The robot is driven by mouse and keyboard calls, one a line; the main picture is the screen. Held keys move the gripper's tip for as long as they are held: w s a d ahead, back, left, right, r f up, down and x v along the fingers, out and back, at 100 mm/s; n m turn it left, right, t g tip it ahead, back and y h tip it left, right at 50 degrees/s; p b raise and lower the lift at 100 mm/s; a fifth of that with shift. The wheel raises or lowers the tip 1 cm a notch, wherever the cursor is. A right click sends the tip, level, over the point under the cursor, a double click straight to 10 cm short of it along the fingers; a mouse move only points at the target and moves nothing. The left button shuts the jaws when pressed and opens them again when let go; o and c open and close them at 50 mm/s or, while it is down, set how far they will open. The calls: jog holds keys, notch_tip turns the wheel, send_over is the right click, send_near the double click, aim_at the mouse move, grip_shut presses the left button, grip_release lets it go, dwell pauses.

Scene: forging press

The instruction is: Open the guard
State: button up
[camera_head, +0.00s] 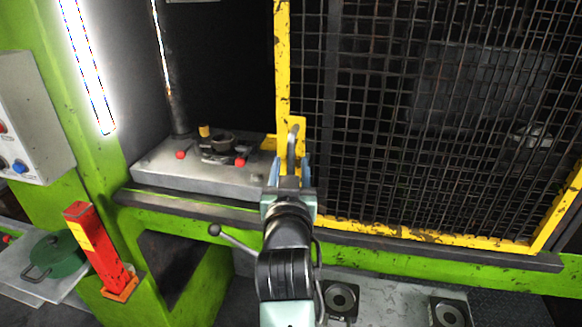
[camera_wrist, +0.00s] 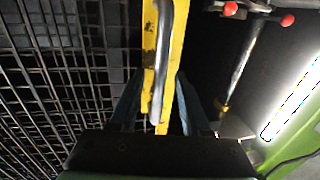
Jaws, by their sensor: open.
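The guard (camera_head: 420,120) is a black wire mesh in a yellow frame. It covers the right part of the press opening, and the left part is uncovered. Its left upright (camera_head: 283,60) carries a grey bar handle (camera_head: 292,150). In the wrist view the handle (camera_wrist: 162,60) runs along the yellow upright (camera_wrist: 149,45). My gripper (camera_head: 291,168) is at the handle. In the wrist view its two blue fingers (camera_wrist: 157,98) are open, one on each side of the handle and the upright. I cannot tell whether either finger touches them.
A grey die block (camera_head: 200,172) with red knobs sits in the uncovered left part. A green press frame (camera_head: 400,262) runs below the guard. A red post (camera_head: 97,248), a green pot (camera_head: 58,255) and a control box (camera_head: 32,115) are at the left.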

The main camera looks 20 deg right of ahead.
jog(key=shift+s, duration=0.1)
jog(key=b+v, duration=0.4)
jog(key=v, duration=0.9)
jog(key=s+a+r+n+t+y, duration=0.1)
jog(key=s+a+r+t+y, duration=0.1)
jog(key=r, duration=0.7)
jog(key=s+a+r+n+t+y, duration=0.2)
jog(key=s+a+r+t, duration=0.2)
jog(key=a+r, duration=0.3)
jog(key=s+a+r+n+t+y, duration=0.1)
jog(key=s+a+r+t+y, duration=0.2)
jog(key=r, duration=1)
jog(key=shift+s+a+n+t, duration=0.15)
jog(key=shift+a+n+t, duration=0.15)
jog(key=shift+a+t, duration=0.6)
